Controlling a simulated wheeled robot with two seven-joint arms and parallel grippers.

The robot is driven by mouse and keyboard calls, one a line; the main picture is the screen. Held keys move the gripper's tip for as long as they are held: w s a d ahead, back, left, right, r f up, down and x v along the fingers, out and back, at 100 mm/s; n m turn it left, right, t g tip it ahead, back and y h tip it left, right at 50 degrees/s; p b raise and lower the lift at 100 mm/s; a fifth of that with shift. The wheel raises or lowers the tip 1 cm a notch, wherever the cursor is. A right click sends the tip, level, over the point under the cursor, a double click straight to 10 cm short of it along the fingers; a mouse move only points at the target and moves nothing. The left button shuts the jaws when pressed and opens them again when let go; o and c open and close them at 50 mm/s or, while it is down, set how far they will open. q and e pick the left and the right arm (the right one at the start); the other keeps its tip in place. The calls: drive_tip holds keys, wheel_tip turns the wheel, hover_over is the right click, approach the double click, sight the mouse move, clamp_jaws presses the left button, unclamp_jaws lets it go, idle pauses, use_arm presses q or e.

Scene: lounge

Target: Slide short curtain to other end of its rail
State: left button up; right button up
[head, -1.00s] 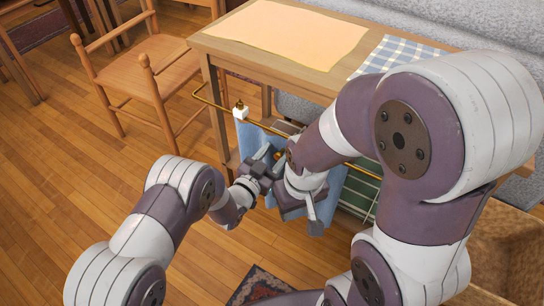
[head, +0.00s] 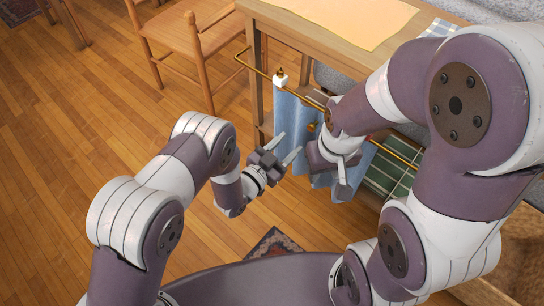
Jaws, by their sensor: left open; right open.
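The short blue curtain (head: 291,118) hangs in folds from a brass rail (head: 256,67) along the front of the wooden table. A white block (head: 280,81) with a brass knob sits on the rail at the curtain's left edge. My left gripper (head: 287,148) is open and empty, its fingertips just in front of the curtain's left part. My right gripper (head: 334,175) is open in front of the curtain's right part. It and its arm hide some of the curtain and rail, so I cannot tell whether it touches the cloth.
The table (head: 300,38) bears a peach cloth (head: 350,15) and a checked cloth (head: 440,28). A dark green panel with pale lines (head: 385,173) shows right of the curtain. A wooden chair (head: 190,40) stands back left. Wooden floor is free at left, with a small patterned rug (head: 273,243) in front.

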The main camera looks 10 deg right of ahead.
use_arm(q)
drive_tip(key=shift+p+v, duration=0.8)
drive_tip(key=shift+v, duration=2)
